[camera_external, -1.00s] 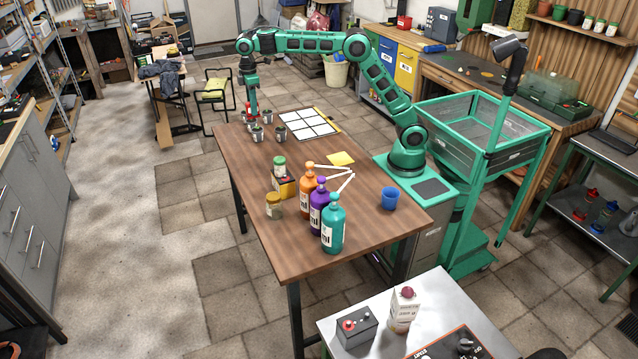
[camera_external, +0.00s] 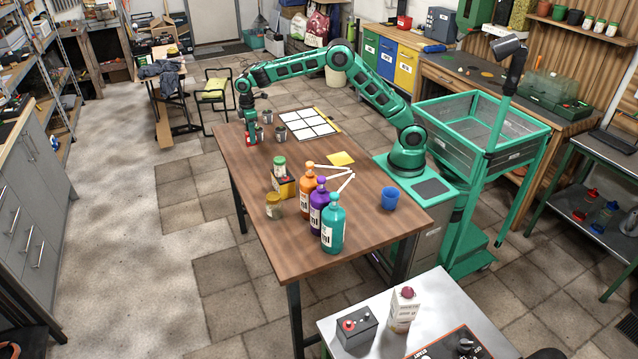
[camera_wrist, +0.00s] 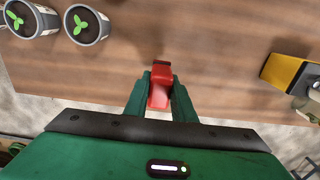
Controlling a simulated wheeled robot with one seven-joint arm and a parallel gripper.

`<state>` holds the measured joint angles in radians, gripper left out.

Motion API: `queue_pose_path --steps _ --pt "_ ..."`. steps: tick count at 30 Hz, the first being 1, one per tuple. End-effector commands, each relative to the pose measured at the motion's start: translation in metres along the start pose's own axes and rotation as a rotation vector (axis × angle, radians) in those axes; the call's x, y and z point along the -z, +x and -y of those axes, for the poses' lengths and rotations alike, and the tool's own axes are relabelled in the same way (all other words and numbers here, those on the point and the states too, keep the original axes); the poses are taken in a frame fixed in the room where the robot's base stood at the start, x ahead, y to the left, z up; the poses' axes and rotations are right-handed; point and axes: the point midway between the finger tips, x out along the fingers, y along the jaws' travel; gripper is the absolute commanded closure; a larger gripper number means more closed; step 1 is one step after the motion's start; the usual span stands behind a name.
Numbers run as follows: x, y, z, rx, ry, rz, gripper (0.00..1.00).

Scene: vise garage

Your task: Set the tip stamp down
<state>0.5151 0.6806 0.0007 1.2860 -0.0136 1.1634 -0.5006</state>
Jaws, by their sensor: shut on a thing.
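The tip stamp (camera_wrist: 160,88) is a red piece, and my gripper (camera_wrist: 161,92) is shut on it in the wrist view. In the external view my gripper (camera_external: 251,139) is low over the far left edge of the brown table (camera_external: 300,255), with red showing at its fingers. The wrist view shows the table top (camera_wrist: 215,50) under the stamp and the table edge close by. I cannot tell whether the stamp touches the table. Its lower end is hidden from the external view.
A white gridded sheet (camera_external: 307,124) lies to the right. A yellow-and-black box (camera_external: 284,186), a jar (camera_external: 273,206) and pump bottles (camera_external: 333,225) stand nearer the camera. Bare wood lies between.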

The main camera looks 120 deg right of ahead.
Motion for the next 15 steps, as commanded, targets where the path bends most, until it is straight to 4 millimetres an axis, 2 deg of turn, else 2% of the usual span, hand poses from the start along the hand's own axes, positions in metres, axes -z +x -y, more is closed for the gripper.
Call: queue_pose_path --steps 3,6,15 --pt "0.001 0.014 -0.023 0.001 0.002 0.001 0.99" --pt "0.003 0.021 -0.035 0.0 0.0 0.0 0.99" --pt "0.003 0.037 -0.043 0.002 -0.001 0.002 0.99"
